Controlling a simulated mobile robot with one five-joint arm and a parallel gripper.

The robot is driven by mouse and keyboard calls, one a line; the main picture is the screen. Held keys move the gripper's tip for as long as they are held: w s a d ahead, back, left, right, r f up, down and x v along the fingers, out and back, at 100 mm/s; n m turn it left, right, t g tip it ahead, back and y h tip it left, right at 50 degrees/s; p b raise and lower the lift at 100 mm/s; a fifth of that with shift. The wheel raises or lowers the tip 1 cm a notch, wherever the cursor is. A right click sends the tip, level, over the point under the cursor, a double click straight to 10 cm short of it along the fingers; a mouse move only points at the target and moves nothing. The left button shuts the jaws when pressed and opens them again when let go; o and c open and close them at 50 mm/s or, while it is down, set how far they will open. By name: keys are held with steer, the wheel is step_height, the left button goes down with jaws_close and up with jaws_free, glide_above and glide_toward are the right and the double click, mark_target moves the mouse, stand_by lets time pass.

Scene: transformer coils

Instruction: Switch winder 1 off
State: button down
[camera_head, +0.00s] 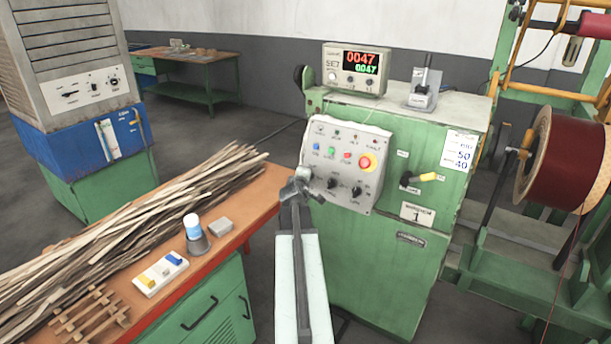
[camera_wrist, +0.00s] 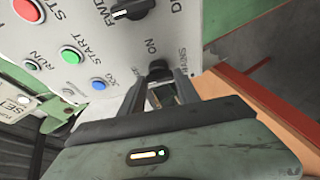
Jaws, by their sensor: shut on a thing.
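Winder 1 is a green cabinet (camera_head: 385,258) with a "1" plate (camera_head: 417,213) on its front. Its grey control panel (camera_head: 345,203) has colored buttons, black knobs and a red mushroom button on yellow (camera_head: 367,161). My gripper (camera_head: 298,187) is at the panel's lower left corner. In the wrist view my gripper (camera_wrist: 161,84) is shut on a black knob (camera_wrist: 158,67), with "ON" printed beside it. The fingers hide much of the knob, so its exact setting is unclear.
A yellow-handled lever (camera_head: 428,177) is right of the panel. A dark red coil (camera_head: 565,160) stands at the far right.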

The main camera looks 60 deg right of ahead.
steer(key=shift+n, duration=0.4)
steer(key=c, duration=0.9)
jaws_free()
steer(key=p+v, duration=0.3)
steer(key=v, duration=0.4)
steer(key=shift+s+a+r, duration=0.15)
steer(key=shift+s+a, duration=0.05)
steer(key=shift+a, duration=0.15)
steer(key=shift+w, duration=0.1)
